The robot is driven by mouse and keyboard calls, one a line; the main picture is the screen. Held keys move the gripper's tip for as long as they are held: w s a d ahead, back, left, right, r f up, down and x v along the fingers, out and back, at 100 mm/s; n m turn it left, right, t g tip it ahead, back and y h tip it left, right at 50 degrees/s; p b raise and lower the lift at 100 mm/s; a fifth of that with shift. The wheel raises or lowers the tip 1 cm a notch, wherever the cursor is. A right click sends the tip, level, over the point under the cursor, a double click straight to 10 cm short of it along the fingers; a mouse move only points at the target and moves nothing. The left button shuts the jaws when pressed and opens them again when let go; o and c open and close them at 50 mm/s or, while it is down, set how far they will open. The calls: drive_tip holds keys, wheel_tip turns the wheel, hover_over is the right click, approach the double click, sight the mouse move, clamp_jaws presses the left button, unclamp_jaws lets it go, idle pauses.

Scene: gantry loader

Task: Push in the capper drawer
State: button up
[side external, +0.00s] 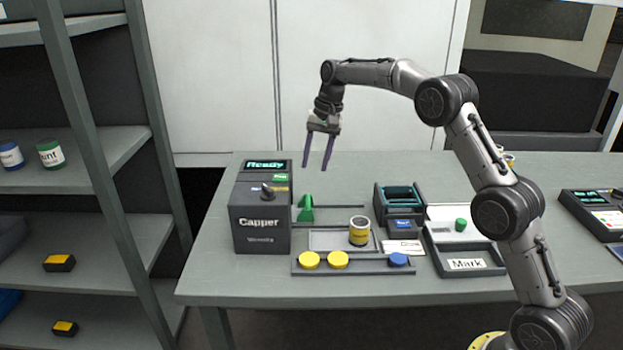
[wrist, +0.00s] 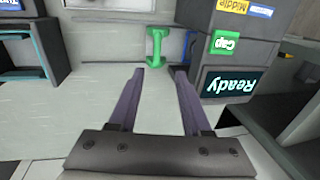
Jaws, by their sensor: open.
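The capper (side external: 262,222) is a dark grey box at the table's left, its screen (side external: 265,164) reading "Ready". It also shows at the upper right of the wrist view (wrist: 236,50). To its right, a green handle (side external: 306,209) stands up; the wrist view shows it too (wrist: 157,46). A light, flat drawer-like tray (side external: 325,240) lies out beside the capper, with a yellow-labelled can (side external: 359,231) at its right end. My gripper (side external: 315,166) is open and empty, fingers down, above and apart from the handle. The wrist view shows nothing between the fingers (wrist: 160,74).
A dark box with teal slots (side external: 399,199) and a "Mark" tray (side external: 467,264) stand further right. Shelves (side external: 75,170) stand at the left.

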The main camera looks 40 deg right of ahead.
drive_tip(key=r, duration=0.3)
drive_tip(key=shift+s+d+r, duration=0.25)
